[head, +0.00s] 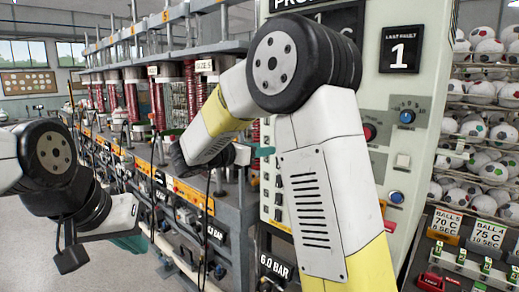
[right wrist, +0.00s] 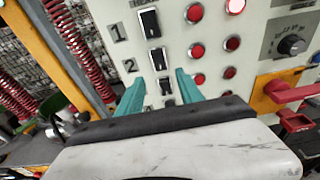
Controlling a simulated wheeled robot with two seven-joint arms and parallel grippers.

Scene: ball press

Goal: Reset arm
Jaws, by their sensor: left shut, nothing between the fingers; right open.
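My right gripper (right wrist: 158,85) is open in the right wrist view, its two teal fingers spread in front of a pale control panel (right wrist: 220,22). Nothing is between the fingers. Black rocker switches (right wrist: 149,22) marked 1 and 2 and more switches below stand in line with the gap; I cannot tell if a finger touches the panel. In the head view the right gripper (head: 262,151) shows as teal tips at the panel's left edge, partly hidden by my arm. My left gripper (head: 132,243) is low at the left, shut and empty, mostly hidden behind its wrist.
A long press machine (head: 230,225) with red coils (head: 158,100) and hanging black cables runs along the left and middle. Ball racks (head: 485,120) stand at the right. A red handle (right wrist: 290,92) juts out right of my right gripper. Floor (head: 30,240) is clear at lower left.

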